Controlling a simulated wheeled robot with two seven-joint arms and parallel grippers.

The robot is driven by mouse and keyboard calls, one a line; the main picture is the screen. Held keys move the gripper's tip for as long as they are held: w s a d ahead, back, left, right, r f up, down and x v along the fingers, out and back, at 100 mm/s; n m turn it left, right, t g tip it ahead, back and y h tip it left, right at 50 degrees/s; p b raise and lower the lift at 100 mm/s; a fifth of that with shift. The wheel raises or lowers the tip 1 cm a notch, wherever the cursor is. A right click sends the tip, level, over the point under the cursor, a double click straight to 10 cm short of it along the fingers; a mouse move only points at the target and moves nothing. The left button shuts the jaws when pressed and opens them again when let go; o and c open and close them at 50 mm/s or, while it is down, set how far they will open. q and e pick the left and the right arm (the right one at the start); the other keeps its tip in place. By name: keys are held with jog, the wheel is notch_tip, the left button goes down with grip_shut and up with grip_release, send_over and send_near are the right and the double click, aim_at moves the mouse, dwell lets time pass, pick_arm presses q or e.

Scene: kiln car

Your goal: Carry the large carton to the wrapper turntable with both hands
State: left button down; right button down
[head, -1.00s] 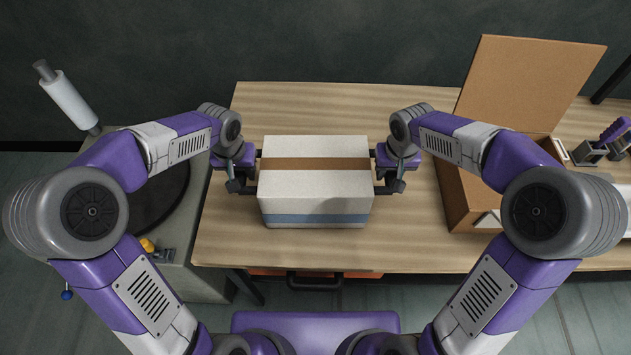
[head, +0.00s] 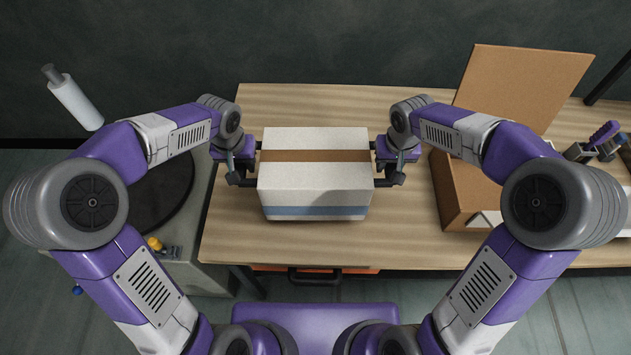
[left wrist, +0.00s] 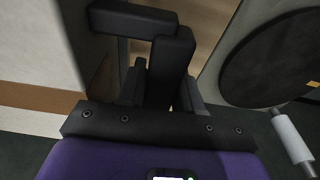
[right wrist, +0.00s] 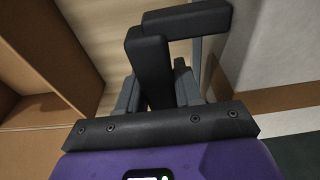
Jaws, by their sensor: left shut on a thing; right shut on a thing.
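The large carton (head: 315,185) is a white box with a brown tape band across its top and a blue stripe low on its front. It is level, over the wooden table, between my two grippers. My left gripper (head: 247,180) is shut on its left side and my right gripper (head: 386,181) on its right side. The exact grip is partly hidden. Carton walls also show in the left wrist view (left wrist: 35,55) and the right wrist view (right wrist: 285,45). The wrapper turntable (head: 165,200) is a dark disc at the left, partly behind my left arm; it also shows in the left wrist view (left wrist: 265,60).
An open brown box (head: 455,190) with a raised flap stands on the table (head: 330,245) right of the carton. A white film roll (head: 76,102) on a post stands by the turntable. Tools (head: 590,148) lie at the far right. Table left of the carton is clear.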

dwell(0.7)
